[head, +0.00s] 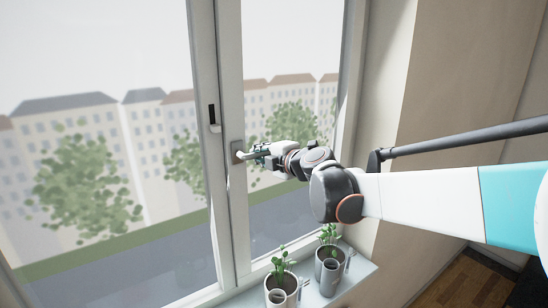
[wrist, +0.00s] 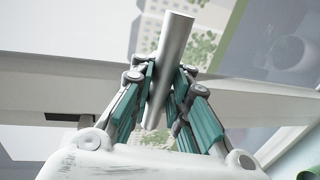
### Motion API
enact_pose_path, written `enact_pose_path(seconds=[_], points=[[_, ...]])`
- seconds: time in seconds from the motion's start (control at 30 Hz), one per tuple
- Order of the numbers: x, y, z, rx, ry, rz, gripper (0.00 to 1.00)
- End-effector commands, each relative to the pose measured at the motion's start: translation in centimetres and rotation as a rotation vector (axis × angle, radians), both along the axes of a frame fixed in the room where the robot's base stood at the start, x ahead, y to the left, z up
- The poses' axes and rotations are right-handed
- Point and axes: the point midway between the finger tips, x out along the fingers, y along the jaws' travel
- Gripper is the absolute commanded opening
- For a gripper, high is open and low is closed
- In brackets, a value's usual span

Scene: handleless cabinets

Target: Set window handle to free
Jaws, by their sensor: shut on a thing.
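The window handle (head: 247,154) is on the upright frame bar of the right window sash. It points sideways to the right, roughly level. In the wrist view it is a smooth grey bar (wrist: 176,40) running between the fingers. My gripper (head: 263,155) reaches in from the right and is shut on the handle. Its teal-padded fingers (wrist: 168,85) lie on both sides of the bar. The gripper hides part of the handle in the head view. The right sash (head: 230,90) appears to stand against the left one.
A dark fitting (head: 212,113) is on the left sash frame. Potted plants in grey pots (head: 277,280) and (head: 328,272) stand on the sill (head: 312,298) below my arm. The wall (head: 425,90) is at the right.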

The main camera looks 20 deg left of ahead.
Motion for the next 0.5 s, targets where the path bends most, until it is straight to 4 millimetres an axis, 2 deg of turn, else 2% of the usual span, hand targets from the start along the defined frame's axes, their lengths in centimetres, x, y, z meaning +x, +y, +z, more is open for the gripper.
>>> enact_pose_path(seconds=[0.47,0.5], points=[[0.09,0.19,0.25,-0.008,-0.014,-0.003,0.00],[0.09,0.19,0.25,-0.008,-0.014,-0.003,0.16]])
